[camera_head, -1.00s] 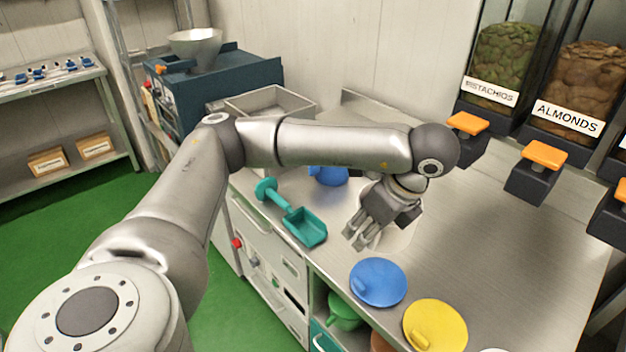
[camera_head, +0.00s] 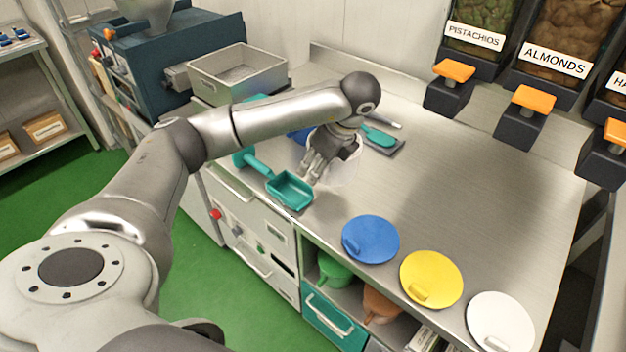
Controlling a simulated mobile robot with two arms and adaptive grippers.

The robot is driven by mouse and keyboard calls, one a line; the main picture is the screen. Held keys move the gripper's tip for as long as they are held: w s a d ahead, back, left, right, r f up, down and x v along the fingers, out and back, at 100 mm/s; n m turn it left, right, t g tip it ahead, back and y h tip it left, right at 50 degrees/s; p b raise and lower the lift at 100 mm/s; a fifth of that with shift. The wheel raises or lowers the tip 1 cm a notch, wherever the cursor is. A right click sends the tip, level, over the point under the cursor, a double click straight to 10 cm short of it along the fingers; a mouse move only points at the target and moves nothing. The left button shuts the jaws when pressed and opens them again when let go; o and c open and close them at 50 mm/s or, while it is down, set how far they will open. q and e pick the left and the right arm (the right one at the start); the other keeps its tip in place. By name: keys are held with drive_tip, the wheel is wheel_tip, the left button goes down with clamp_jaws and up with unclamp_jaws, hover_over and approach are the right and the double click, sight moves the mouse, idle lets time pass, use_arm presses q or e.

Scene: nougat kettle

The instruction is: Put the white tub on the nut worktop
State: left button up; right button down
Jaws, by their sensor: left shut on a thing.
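The white tub (camera_head: 346,170) is partly hidden behind my left gripper (camera_head: 312,178), which is shut on it. The tub is upright, at or just above the steel nut worktop (camera_head: 455,205); I cannot tell whether it touches. My right gripper is not in view.
A teal scoop (camera_head: 290,188) lies at the worktop's front edge by the tub. A blue thing shows partly behind my gripper. Blue (camera_head: 371,239), yellow (camera_head: 431,278) and white (camera_head: 500,322) lids lie along the front edge. Orange-levered nut dispensers (camera_head: 533,99) stand at the back right. The worktop's middle is clear.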

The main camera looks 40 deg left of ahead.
use_arm(q)
drive_tip(key=f, duration=0.1)
drive_tip(key=w+a+f, duration=0.1)
drive_tip(key=a, duration=0.1)
drive_tip(key=shift+w+f+b, duration=0.25)
drive_tip(key=shift+f+b, duration=0.05)
drive_tip(key=shift+f, duration=0.1)
drive_tip(key=x, duration=0.1)
drive_tip(key=p+x, duration=0.1)
drive_tip(key=shift+w+d+f, duration=0.1)
drive_tip(key=shift+w+f, duration=0.05)
drive_tip(key=shift+f, duration=0.75)
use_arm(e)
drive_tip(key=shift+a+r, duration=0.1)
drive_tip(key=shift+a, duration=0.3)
use_arm(q)
drive_tip(key=shift+f, duration=0.15)
drive_tip(key=o, duration=1.4)
drive_tip(key=shift+o, duration=0.2)
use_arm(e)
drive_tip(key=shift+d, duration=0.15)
